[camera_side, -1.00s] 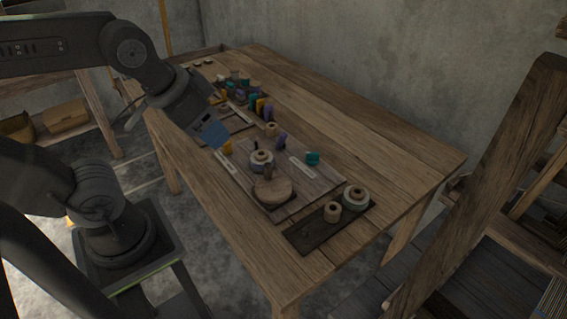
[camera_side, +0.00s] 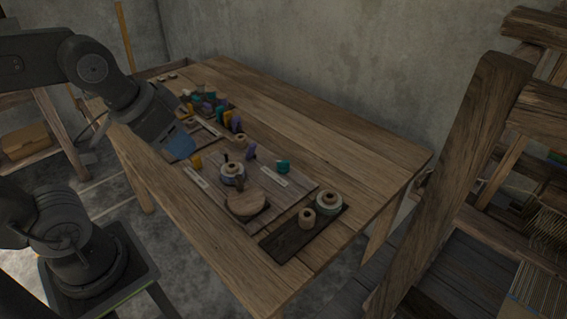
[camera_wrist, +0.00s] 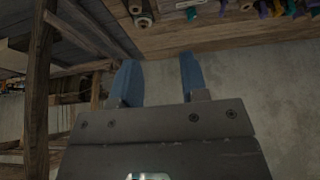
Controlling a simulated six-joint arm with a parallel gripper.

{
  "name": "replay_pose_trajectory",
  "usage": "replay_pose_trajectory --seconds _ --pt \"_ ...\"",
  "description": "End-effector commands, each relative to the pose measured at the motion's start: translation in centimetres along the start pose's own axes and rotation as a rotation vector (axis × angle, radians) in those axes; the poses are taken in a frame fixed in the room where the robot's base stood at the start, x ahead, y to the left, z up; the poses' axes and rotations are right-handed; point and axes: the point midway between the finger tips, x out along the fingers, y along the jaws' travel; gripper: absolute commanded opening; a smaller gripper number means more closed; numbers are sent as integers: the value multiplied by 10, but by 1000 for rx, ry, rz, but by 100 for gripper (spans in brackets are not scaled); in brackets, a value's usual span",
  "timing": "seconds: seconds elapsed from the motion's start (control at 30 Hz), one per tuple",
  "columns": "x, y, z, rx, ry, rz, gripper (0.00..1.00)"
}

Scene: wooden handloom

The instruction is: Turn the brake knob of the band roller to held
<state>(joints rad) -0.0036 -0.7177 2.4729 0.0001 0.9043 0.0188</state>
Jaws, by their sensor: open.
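My gripper (camera_side: 179,145) has blue fingers and is over the near left part of the table in the side view, left of a wooden board (camera_side: 215,212). In the wrist view my gripper (camera_wrist: 156,82) is open, with nothing between its fingers. I cannot pick out the band roller or its brake knob for certain. Part of the wooden loom (camera_side: 448,150) shows at the right of the side view, far from my gripper. Wooden posts (camera_wrist: 40,85) stand at the left of the wrist view.
The board carries a round wooden disc (camera_side: 246,204), a spool (camera_side: 232,172) and coloured pieces. A dark tray (camera_side: 277,243) holds two spools. Several coloured pieces crowd the table's far left. The table's right side (camera_side: 345,140) is clear, with a wall behind.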

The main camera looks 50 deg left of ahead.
Motion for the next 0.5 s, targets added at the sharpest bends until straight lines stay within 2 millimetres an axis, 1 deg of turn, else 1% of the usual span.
replay_pose_trajectory --seconds 0.07,0.17,0.2,0.27,0.3,0.37,0.4,0.47,0.5 --pt "2 -2 -16 26 -25 -3 40" --pt "9 -7 -46 84 -70 -5 40" --pt "13 -9 -60 111 -89 -5 40" --pt "22 -13 -81 154 -119 -3 40" --pt "29 -16 -94 182 -139 -1 40" --pt "42 -21 -114 224 -168 4 40" --pt "51 -25 -126 252 -187 8 40" --pt "68 -30 -143 292 -217 16 40" --pt "79 -34 -154 320 -235 22 40"
